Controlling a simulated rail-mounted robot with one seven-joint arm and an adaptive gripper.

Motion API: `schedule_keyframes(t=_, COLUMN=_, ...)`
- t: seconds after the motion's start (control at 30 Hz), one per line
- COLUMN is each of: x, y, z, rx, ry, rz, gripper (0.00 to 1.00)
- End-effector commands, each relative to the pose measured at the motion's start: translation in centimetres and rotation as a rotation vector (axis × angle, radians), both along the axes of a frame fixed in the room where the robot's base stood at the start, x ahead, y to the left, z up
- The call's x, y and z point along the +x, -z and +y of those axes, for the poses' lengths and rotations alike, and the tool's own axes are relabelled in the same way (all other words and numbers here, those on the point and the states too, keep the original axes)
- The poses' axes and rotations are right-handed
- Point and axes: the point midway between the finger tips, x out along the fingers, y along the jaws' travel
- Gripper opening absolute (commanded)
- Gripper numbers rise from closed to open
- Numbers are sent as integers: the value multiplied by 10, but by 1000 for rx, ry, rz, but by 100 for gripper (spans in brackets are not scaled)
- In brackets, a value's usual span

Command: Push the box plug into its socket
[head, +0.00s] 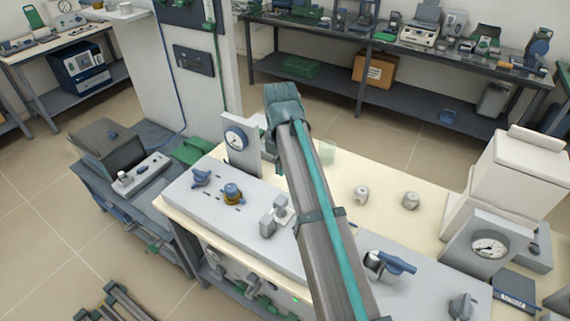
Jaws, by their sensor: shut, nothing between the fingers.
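I cannot tell for certain which part is the box plug or where its socket is. A light grey block-shaped fitting (273,218) stands on the grey panel (221,212) of the bench, just left of my arm. Small dark slots show in the panel near a blue knob (202,178) and a blue fitting with a yellow-brown base (232,193). My arm crosses the middle of the head view and hides part of the bench behind it. My gripper cannot be made out; the arm's far end covers that area.
A gauge block (237,141) stands at the panel's back edge. Two small pale blocks (361,195) (410,200) sit on the cream top. A blue-handled valve (388,264) is right of my arm. A white furnace-like unit (515,175) and dial (488,248) stand at right.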

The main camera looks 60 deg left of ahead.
Motion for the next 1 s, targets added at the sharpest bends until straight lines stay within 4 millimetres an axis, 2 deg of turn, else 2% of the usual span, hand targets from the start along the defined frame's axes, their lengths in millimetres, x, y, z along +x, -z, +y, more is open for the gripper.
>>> schedule_keyframes(t=0.3, x=-1, y=57, z=-1, rx=-3, ry=-1, rz=1, gripper=0)
schedule_keyframes(t=0.5, x=0, y=87, z=-1, rx=-2, ry=-1, rz=0, gripper=0)
schedule_keyframes(t=0.7, x=0, y=106, z=0, rx=-1, ry=-1, rz=-1, gripper=0)
schedule_keyframes(t=1.0, x=0, y=114, z=0, rx=1, ry=-1, rz=0, gripper=0)
